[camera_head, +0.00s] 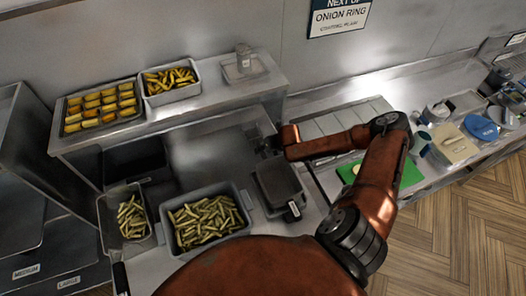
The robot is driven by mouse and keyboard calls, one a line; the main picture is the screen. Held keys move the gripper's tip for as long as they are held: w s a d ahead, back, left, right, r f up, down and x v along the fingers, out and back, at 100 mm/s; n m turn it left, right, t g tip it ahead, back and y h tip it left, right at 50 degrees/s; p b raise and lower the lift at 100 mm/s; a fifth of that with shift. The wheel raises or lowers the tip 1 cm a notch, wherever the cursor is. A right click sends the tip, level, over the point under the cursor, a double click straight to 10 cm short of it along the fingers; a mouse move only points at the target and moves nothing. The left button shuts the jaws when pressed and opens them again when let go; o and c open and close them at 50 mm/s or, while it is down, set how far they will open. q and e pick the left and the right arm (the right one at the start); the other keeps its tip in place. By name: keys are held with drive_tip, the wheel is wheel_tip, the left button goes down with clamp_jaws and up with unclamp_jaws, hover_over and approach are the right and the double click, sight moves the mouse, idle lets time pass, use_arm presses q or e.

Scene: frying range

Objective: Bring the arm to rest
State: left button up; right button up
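One copper-coloured arm of mine rises from the bottom middle, bends at an elbow on the right and reaches back to the left. I take it as my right arm. Its dark gripper (266,146) is at the far end of the arm, above the back of the counter beside the raised shelf. The fingers are small and dark against the metal, so I cannot tell whether they are open or shut, or whether anything is between them. My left gripper is not in view.
A black-lidded appliance (276,184) stands below the gripper. Bins of fries (249,223) and (103,226) are in front left. The shelf (205,109) holds a potato-wedge tray (64,119) and fries container (147,99). A green board (411,175) lies right, near crowded containers (455,151).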

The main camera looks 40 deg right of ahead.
drive_tip(key=v, duration=0.9)
drive_tip(key=shift+s+r, duration=0.3)
